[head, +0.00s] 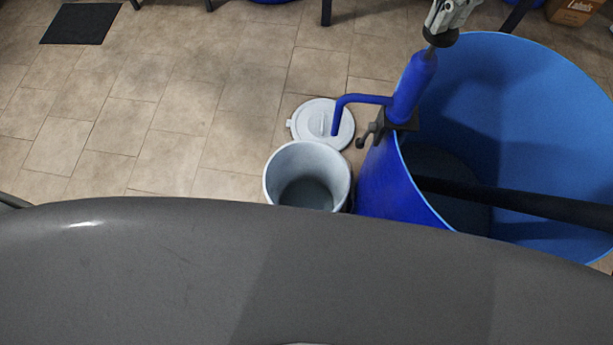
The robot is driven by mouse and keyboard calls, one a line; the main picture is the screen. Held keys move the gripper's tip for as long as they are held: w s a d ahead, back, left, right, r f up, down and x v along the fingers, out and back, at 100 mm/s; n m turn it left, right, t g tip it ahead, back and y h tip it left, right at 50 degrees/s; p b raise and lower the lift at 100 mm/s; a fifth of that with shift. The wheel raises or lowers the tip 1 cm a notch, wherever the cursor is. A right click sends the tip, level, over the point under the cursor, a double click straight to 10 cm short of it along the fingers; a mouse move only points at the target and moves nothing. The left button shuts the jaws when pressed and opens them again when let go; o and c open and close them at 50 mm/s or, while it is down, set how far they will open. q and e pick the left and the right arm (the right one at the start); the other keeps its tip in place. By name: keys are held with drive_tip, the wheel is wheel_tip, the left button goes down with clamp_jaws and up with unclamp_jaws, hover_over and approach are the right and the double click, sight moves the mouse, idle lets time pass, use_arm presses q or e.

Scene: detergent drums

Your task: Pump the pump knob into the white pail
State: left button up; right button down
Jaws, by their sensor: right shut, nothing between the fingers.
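The blue pump (408,88) is clamped to the rim of a large blue drum at the right. Its black pump knob (441,38) sits on a short rod at the top. Its spout (352,99) bends down on the left, toward the white pail (306,165). The pail stands open on the floor, left of the drum, and its lower part is hidden. My right gripper (444,24) is shut and empty, right above the knob; I cannot tell whether it touches. My left gripper is out of view.
The open blue drum (510,75) fills the right side, with a dark bar across it. A white lid (322,123) lies on the floor behind the pail. A black mat (80,24) lies at the far left. A cardboard box (574,11) is at top right. The left floor is clear.

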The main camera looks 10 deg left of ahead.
wheel_tip(320, 180, up, 10)
drive_tip(key=p, duration=0.6)
drive_tip(key=shift+r, duration=0.2)
idle(0.4)
drive_tip(key=shift+f+b, duration=4.7)
drive_tip(key=shift+f, duration=1.45)
drive_tip(key=shift+r+p, duration=2.4)
drive_tip(key=shift+r, duration=0.85)
wheel_tip(320, 180, up, 6)
drive_tip(key=p, duration=0.4)
drive_tip(key=shift+f+p, duration=0.1)
drive_tip(key=shift+p, duration=0.3)
drive_tip(key=shift+f, duration=0.1)
